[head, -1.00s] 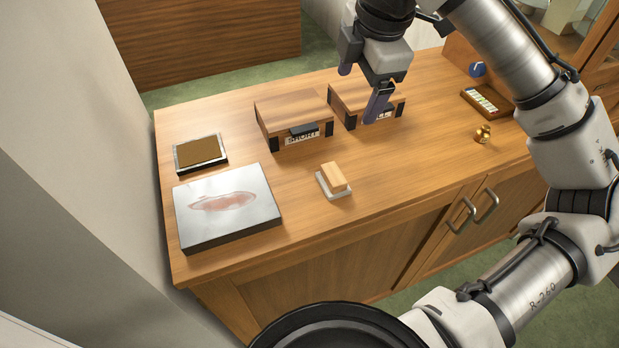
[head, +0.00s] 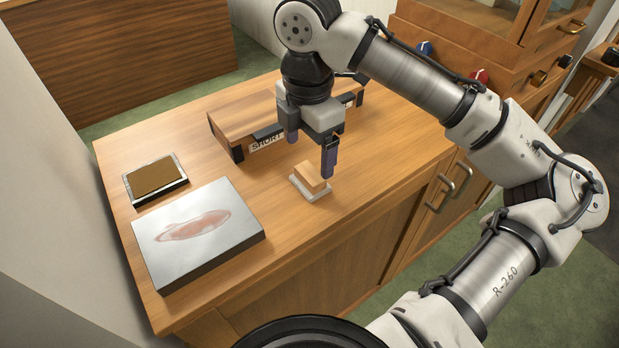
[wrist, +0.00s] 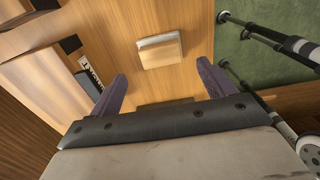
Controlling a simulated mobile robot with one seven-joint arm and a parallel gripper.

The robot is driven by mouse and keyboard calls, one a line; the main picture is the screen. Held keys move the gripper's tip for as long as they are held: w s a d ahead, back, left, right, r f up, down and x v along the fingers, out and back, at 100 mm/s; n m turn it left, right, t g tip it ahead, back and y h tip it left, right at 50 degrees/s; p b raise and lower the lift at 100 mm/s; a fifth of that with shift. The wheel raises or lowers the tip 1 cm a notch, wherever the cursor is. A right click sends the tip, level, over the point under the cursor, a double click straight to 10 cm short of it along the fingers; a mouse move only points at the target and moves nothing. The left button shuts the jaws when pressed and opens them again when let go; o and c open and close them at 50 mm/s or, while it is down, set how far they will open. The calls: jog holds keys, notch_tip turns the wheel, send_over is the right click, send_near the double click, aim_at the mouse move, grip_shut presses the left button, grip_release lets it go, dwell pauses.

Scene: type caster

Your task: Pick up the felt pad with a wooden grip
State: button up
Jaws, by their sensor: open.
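The felt pad (head: 317,196) is a pale flat pad with a block-shaped wooden grip (head: 309,177) on top. It lies on the wooden cabinet top near the front edge. In the wrist view the wooden grip (wrist: 160,52) shows ahead of and between my fingers, with the pale pad edge (wrist: 155,40) behind it. My gripper (head: 312,158) is open and empty, pointing down above and close beside the pad. In the wrist view its two purple-grey fingers (wrist: 160,84) are spread apart, with nothing between the tips.
A grey slab with a reddish smear (head: 228,248) and a framed brown pad (head: 132,186) lie to the left. A wooden box labelled SHORT (head: 232,125) stands behind my gripper; another is mostly hidden. Bare cabinet top (head: 376,160) lies right of the pad.

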aim_at(310, 173)
jog(key=shift+d+f+p, duration=0.1)
jog(key=shift+f+p, duration=0.2)
jog(key=shift+f, duration=2.7)
jog(key=c, duration=1.1)
